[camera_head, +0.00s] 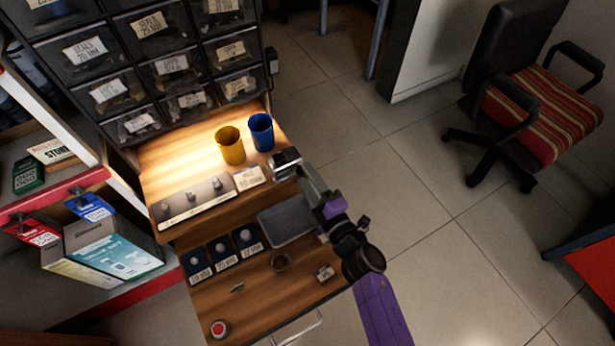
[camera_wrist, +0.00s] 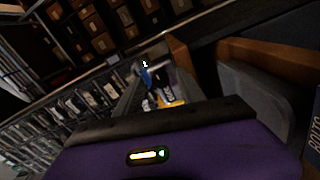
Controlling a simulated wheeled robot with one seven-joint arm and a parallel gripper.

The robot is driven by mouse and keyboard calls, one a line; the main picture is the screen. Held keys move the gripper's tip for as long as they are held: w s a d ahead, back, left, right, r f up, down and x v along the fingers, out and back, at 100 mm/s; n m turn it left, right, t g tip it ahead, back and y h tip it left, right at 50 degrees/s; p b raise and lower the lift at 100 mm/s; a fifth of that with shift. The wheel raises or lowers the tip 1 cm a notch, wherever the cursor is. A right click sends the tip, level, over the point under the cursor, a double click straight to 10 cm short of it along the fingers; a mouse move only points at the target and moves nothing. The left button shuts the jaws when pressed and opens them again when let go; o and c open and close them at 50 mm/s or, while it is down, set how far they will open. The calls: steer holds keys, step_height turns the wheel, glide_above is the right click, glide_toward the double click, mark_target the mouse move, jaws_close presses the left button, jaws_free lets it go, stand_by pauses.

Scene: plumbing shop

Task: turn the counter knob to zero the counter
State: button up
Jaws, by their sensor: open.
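The counter appears to be the small dark and silver box (camera_head: 286,160) at the right edge of the upper wooden shelf in the head view. Its knob is too small to make out. My gripper (camera_head: 306,180) reaches in from the lower right, its fingers just right of and below this box. The gripper is open, and I see nothing held. I cannot tell whether a finger touches the box. In the wrist view, my purple gripper housing fills the bottom and the picture is dark; the counter and knob cannot be clearly told there.
A yellow cup (camera_head: 230,146) and a blue cup (camera_head: 262,132) stand left of the box. A labelled card (camera_head: 249,178) and a strip with several small fittings (camera_head: 196,204) lie in front. A grey tray (camera_head: 285,226) and a red button (camera_head: 219,329) are lower.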

steer(key=p+v, duration=0.1)
steer(key=v, duration=0.6)
steer(key=shift+s+d, duration=0.15)
steer(key=shift+s, duration=0.05)
